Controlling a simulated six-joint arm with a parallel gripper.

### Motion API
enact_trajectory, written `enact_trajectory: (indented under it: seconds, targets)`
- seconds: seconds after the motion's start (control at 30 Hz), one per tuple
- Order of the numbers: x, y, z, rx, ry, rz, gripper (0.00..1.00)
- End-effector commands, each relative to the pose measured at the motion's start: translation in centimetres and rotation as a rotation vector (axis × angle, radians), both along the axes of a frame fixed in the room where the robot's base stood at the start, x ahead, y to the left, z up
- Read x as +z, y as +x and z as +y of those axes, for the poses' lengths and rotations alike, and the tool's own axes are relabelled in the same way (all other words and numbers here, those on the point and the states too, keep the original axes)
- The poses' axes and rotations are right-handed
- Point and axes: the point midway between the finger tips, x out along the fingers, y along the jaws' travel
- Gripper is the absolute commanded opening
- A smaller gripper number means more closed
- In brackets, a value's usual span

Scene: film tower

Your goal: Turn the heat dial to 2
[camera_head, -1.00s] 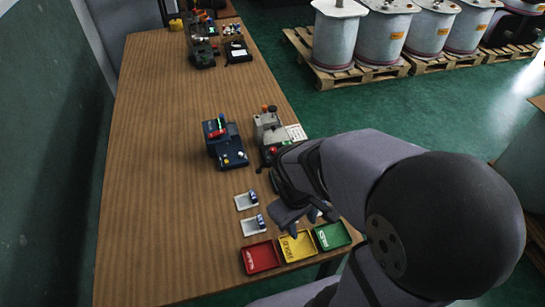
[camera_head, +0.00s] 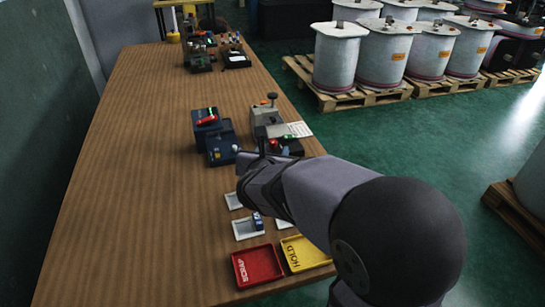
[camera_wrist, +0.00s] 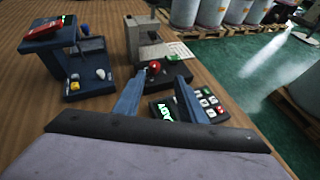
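The frames do not show which control is the heat dial, and no number is readable. In the wrist view the blue machine (camera_wrist: 50,52) carries small yellow, white and blue knobs. The grey machine (camera_wrist: 146,45) has a red knob (camera_wrist: 153,66) and a green button (camera_wrist: 174,58) on its dark base. My gripper (camera_wrist: 159,76) is open and empty, its two blue fingers apart before the grey machine's base. In the head view my gripper (camera_head: 258,152) is just in front of the machines and hides part of them.
A keypad with a green display (camera_wrist: 190,106) lies behind the right finger. A red tray (camera_head: 258,266), a yellow tray (camera_head: 305,254) and small white trays (camera_head: 247,229) are near the front edge. The table's left side is clear. Drums on pallets stand beyond the table.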

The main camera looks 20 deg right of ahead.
Motion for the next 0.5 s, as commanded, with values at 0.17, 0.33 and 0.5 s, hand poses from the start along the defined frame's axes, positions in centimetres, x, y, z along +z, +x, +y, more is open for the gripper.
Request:
enact_trajectory:
  seconds: [0.17, 0.33, 0.5]
  targets:
    - [-0.1, 0.6, 0.8, 0.052, -0.055, 0.0, 0.37]
    - [-0.2, 0.9, 0.6, 0.053, -0.056, 0.0, 0.37]
    - [-0.9, 2.1, 0.1, 0.051, -0.055, 0.001, 0.37]
